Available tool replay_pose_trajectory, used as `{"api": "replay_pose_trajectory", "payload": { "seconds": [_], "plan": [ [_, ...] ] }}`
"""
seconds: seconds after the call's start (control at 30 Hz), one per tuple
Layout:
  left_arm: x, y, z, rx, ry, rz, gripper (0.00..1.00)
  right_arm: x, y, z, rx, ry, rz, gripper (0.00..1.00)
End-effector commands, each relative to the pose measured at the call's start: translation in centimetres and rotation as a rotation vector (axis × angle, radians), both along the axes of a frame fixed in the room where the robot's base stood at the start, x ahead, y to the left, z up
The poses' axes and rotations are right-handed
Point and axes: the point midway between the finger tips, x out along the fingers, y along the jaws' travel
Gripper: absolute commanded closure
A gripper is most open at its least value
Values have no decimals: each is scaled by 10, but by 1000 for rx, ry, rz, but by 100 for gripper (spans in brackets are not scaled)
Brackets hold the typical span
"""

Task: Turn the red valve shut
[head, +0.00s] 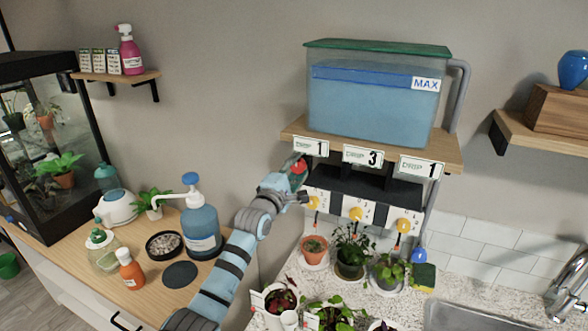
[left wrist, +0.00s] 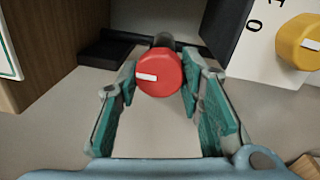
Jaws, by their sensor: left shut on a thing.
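The red valve (head: 298,167) is a round knob below the left end of the tank shelf. In the left wrist view the red valve (left wrist: 162,84) faces me, and its white mark lies nearly level, slightly tilted. My left gripper (head: 296,171) reaches up to it from the lower left. Its two green-padded fingers (left wrist: 159,72) stand on either side of the knob and are shut on it. In the head view the fingers and wrist partly hide the valve. My right gripper is not in view.
Yellow knobs (head: 356,214) sit on the dial panel right of my gripper; one yellow knob (left wrist: 303,42) shows close by. The water tank (head: 370,105) stands above on its shelf (head: 447,153). Potted plants (head: 351,252) stand below. A blue pump bottle (head: 201,228) is left of my arm.

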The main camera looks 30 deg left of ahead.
Motion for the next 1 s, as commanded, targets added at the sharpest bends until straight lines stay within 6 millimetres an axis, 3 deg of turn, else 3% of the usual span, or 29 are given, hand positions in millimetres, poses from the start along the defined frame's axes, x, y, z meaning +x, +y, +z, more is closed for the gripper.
{"api": "replay_pose_trajectory", "payload": {
  "seconds": [0.27,0.3,0.4,0.77,0.87,1.0],
  "plan": [
    [0,0,3,-2,-7,-1,94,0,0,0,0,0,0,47],
    [0,0,3,-2,-7,-1,60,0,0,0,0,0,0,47],
    [0,0,3,-2,-6,0,46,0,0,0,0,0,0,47],
    [-5,0,1,2,-3,0,46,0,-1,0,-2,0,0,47],
    [-21,-1,-2,3,-2,-1,46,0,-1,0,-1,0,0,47],
    [-60,-4,-4,4,-2,-2,46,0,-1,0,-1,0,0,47]
  ]
}}
